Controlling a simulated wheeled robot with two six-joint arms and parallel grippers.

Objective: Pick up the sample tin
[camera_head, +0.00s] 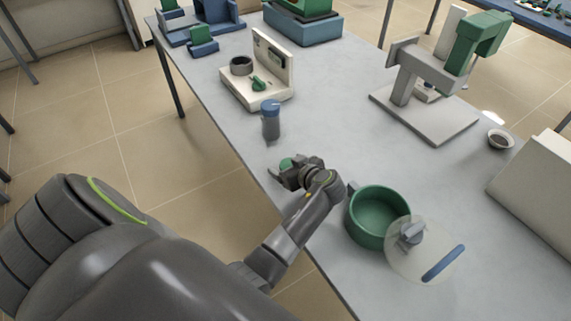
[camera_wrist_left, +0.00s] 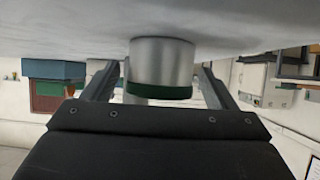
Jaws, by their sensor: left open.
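The sample tin looks like a short silver cylinder (camera_wrist_left: 162,60) with a dark green lid. In the wrist view the picture is inverted, with the grey table at the top and the tin against it. In the head view only a bit of its green lid (camera_head: 286,162) shows; my gripper hides the rest. My left gripper (camera_head: 288,171) is low over the table's near edge. Its two fingers (camera_wrist_left: 158,78) are open, one on each side of the tin, and gaps appear to remain beside it. My right gripper is in neither view.
A green pot (camera_head: 367,218) with a clear, blue-handled disc (camera_head: 425,262) stands right of my left gripper. A blue-capped jar (camera_head: 270,122) and a cream stand (camera_head: 257,99) are farther back. A green-and-grey instrument (camera_head: 425,75) stands back right. The middle tabletop is clear.

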